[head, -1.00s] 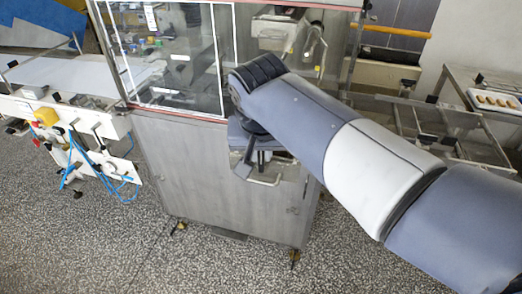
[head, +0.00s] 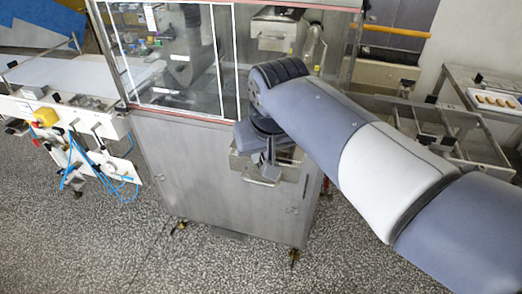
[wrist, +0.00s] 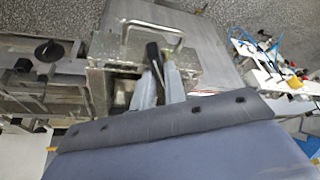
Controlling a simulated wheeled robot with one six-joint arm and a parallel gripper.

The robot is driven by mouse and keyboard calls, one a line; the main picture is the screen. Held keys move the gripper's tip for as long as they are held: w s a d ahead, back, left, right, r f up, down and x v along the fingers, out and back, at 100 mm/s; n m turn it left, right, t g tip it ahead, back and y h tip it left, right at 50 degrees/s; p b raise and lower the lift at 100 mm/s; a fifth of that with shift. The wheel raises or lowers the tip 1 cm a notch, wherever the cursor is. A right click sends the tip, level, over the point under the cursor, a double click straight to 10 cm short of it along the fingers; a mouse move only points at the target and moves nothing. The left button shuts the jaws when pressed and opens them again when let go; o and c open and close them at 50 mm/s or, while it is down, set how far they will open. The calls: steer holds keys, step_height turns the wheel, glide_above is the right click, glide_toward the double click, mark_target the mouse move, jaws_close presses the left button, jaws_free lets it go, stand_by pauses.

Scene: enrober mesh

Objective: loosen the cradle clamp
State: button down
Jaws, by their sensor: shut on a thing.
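My gripper (wrist: 161,86) is shut on a black lever (wrist: 153,54), which looks like the handle of the cradle clamp. The lever stands between the two pale fingers, with its dark end showing past them. It sits over an open metal box (wrist: 188,64) with a bent wire handle (wrist: 152,28) on its outer side. In the head view my gripper (head: 270,164) is at that same box (head: 241,164) on the front of the steel cabinet. My arm hides most of the box there, and the clamp's lower part is hidden in both views.
The steel cabinet (head: 190,170) has a glazed upper section (head: 175,60). A white conveyor (head: 80,75) with blue hoses stands at the left. A metal frame (head: 440,130) and a tray of small items (head: 495,99) are at the right. The speckled floor in front is clear.

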steer(key=n+y, duration=0.1)
steer(key=n, duration=0.3)
steer(key=shift+d+n+y, duration=0.1)
steer(key=shift+n+y, duration=0.2)
steer(key=shift+y, duration=0.1)
steer(key=shift+w+n+g, duration=0.1)
steer(key=shift+n+g, duration=0.2)
steer(key=shift+n, duration=0.1)
steer(key=shift+w+d+n+g+y, duration=0.1)
steer(key=shift+n+g+y, duration=0.3)
steer(key=shift+n, duration=0.9)
steer(key=shift+d+n+g+y, duration=0.15)
steer(key=shift+n+g, duration=0.35)
steer(key=shift+n, duration=0.8)
steer(key=shift+a+n+y, duration=0.1)
steer(key=shift+n+y, duration=0.15)
steer(key=shift+n, duration=0.25)
steer(key=c, duration=1.5)
jaws_free()
steer(key=shift+r, duration=0.1)
